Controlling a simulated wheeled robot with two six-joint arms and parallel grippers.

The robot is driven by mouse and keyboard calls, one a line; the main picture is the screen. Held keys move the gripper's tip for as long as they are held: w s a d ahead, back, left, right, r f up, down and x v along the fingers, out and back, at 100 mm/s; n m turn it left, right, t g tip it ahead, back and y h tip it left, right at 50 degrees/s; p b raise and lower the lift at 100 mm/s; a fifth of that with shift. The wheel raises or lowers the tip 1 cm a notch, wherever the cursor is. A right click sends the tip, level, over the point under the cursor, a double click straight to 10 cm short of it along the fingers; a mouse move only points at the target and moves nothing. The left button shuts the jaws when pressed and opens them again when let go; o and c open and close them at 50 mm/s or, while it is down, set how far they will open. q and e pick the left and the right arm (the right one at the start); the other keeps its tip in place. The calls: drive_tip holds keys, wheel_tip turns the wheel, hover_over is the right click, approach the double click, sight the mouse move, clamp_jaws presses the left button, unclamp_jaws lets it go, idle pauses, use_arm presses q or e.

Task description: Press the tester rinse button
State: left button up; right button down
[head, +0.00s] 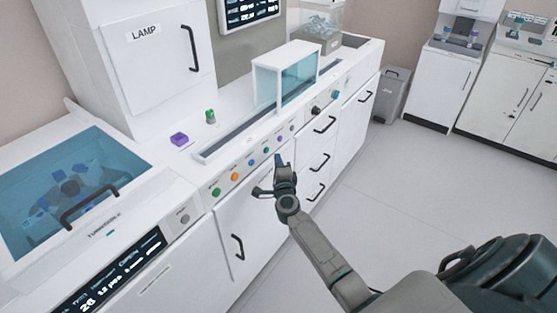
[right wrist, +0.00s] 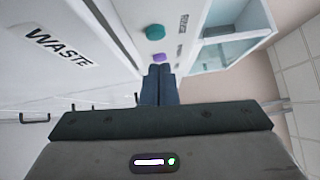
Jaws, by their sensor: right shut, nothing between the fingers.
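A row of small coloured buttons runs along the white counter's front panel: green (head: 217,192), orange (head: 235,177), blue ones (head: 251,163) and a purple one (head: 279,139). Their labels are too small to read, so I cannot tell which is rinse. My right gripper (head: 279,160) is shut and empty, just in front of the panel below the purple button. In the right wrist view its closed fingertips (right wrist: 160,70) point at the purple button (right wrist: 160,57), with a teal button (right wrist: 155,32) beyond. I cannot tell whether they touch. My left gripper is not in view.
A door marked WASTE (right wrist: 60,45) is beside the fingers. Door handles (head: 238,247) stick out below the panel. A clear blue-tinted box (head: 285,75) stands on the counter, with a purple block (head: 179,139) left of it. The floor at right is clear.

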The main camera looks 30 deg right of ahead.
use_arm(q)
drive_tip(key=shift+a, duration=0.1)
use_arm(e)
drive_tip(key=v, duration=0.9)
drive_tip(key=shift+s+a+f, duration=0.15)
drive_tip(key=shift+s+a, duration=0.05)
drive_tip(key=shift+s, duration=0.2)
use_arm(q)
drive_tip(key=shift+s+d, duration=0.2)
